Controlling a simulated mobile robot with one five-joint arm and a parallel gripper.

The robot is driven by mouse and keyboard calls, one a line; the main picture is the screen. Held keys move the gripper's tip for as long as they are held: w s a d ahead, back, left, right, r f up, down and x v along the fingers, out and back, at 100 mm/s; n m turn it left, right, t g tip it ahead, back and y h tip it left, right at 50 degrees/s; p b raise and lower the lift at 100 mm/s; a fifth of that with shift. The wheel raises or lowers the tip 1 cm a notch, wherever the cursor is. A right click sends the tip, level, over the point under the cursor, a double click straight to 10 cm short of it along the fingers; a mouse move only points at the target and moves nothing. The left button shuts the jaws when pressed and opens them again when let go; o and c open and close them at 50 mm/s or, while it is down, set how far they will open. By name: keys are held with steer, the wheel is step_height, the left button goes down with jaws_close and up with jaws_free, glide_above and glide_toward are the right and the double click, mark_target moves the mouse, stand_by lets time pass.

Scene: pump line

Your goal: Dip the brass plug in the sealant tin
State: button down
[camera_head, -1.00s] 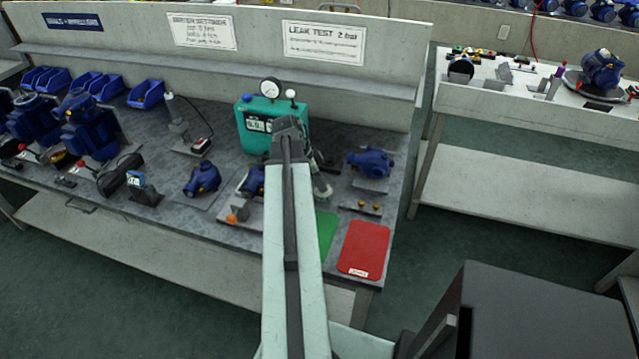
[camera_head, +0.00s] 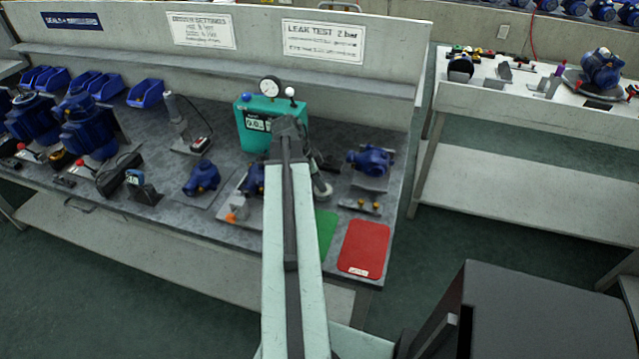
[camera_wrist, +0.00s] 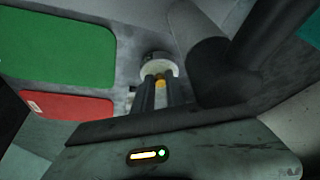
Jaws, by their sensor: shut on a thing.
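The brass plug (camera_wrist: 160,82) shows as a small yellow-gold spot between the fingertips of my gripper (camera_wrist: 160,92) in the wrist view. My gripper is shut on it. The sealant tin, a round pale tin (camera_wrist: 157,65), lies right at the fingertips, beyond the plug. I cannot tell whether the plug is inside the tin or just over it. In the head view a pale round rim (camera_head: 324,191), probably the same tin, shows beside my arm. My arm hides most of the gripper there.
A green mat (camera_head: 326,232) and a red mat (camera_head: 363,249) lie at the bench's front right. A blue pump (camera_head: 371,160) and a teal leak tester (camera_head: 258,125) stand behind.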

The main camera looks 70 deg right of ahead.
stand_by(0.4)
step_height(320, 180, up, 7)
steer(key=p, duration=0.7)
